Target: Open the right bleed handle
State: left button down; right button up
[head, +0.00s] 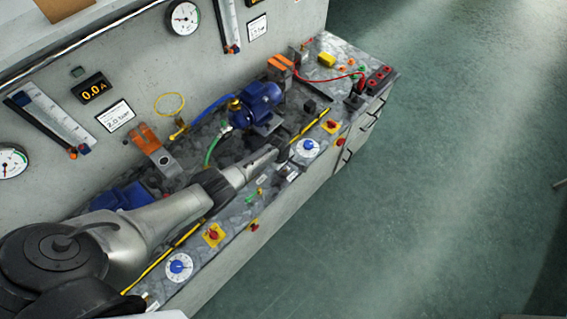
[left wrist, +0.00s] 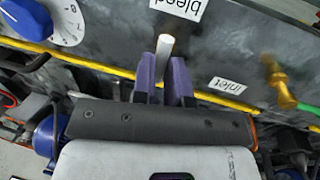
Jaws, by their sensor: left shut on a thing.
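My left gripper (head: 284,166) reaches over the front part of the bench, just left of the right-hand blue dial. In the left wrist view the two purple fingers of the gripper (left wrist: 162,80) are shut on the bleed handle (left wrist: 166,45), a short pale rod with a tan side. The rod sticks out past the fingertips, beside a white label reading "bleed" (left wrist: 176,6). My right gripper is not in view.
The right blue dial (head: 308,147) sits beside the gripper; a red-and-yellow switch (head: 331,126) is farther right. A blue pump motor (head: 262,98) stands behind. In the left wrist view, a brass fitting (left wrist: 279,84) is near the "inlet" label (left wrist: 227,83). The floor in front is clear.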

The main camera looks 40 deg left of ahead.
pick_arm(q)
jog(key=c, duration=1.1)
grip_release()
jog(key=shift+c, duration=0.2)
jog(key=shift+r+p, duration=0.45)
jog(key=shift+r, duration=0.1)
notch_tip(320, 180, up, 12)
jog(key=s+p, duration=0.2)
jog(key=p, duration=0.3)
jog(key=shift+s+r, duration=0.25)
jog(key=shift+s, duration=0.1)
jog(key=shift+a, duration=0.1)
